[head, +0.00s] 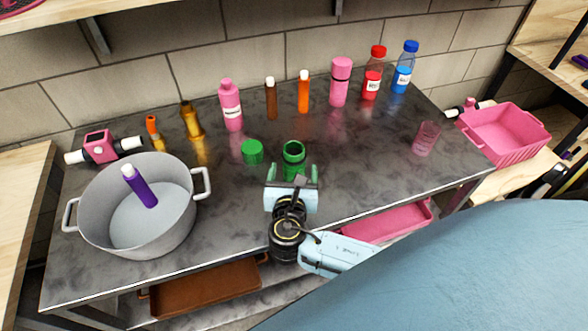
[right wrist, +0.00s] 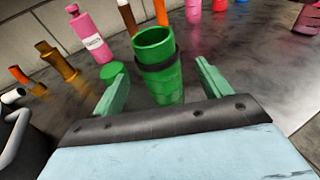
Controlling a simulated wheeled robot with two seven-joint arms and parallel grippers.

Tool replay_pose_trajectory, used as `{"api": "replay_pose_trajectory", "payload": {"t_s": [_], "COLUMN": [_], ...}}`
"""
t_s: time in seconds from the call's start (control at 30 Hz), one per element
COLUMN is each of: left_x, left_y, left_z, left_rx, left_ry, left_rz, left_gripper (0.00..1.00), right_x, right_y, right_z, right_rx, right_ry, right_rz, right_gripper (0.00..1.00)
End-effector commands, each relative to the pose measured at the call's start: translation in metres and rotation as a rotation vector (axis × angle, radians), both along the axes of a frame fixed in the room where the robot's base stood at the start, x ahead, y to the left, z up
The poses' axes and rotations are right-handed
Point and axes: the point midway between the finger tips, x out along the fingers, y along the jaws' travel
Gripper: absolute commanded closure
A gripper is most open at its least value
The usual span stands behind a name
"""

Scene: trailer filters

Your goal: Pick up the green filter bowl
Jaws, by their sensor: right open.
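The green filter bowl (head: 293,152) is an open-topped green cylinder with a dark band, standing upright on the dark table. It also shows in the right wrist view (right wrist: 155,52). My right gripper (head: 292,173) is open at the near side of the bowl, its two green fingers pointing toward it. In the right wrist view the bowl appears between the spread fingers, with a gap visible on each side. In the head view the gripper hides the bowl's lower part. A separate green cap (head: 252,151) lies just left of the bowl. My left gripper is not in view.
A large grey pot (head: 95,230) holding a purple bottle (head: 140,187) stands at the left. Pink, brown, orange, red and blue bottles line the back. A pink cup (head: 426,138) stands at the right. The table between bowl and cup is clear.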

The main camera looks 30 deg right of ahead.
Motion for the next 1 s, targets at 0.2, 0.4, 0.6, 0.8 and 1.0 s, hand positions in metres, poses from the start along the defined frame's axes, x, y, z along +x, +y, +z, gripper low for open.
{"api": "replay_pose_trajectory", "payload": {"t_s": [0.2, 0.4, 0.6, 0.8, 1.0], "left_x": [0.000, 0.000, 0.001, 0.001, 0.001], "left_y": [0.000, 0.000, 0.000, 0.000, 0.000], "left_z": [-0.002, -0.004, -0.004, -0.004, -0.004], "left_rx": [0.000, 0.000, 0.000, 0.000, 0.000], "left_ry": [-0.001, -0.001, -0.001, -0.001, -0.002], "left_rz": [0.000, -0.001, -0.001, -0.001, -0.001], "left_gripper": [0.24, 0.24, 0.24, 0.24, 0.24], "right_x": [0.024, 0.042, 0.043, 0.043, 0.043], "right_y": [-0.016, -0.028, -0.030, -0.029, -0.029], "right_z": [0.000, -0.005, -0.005, -0.005, -0.005], "right_rx": [-0.003, -0.002, 0.001, 0.001, 0.001], "right_ry": [-0.003, 0.000, -0.001, -0.001, -0.001], "right_rz": [-0.002, -0.001, 0.001, 0.000, 0.000], "right_gripper": [0.23, 0.23, 0.23, 0.41, 0.67]}}
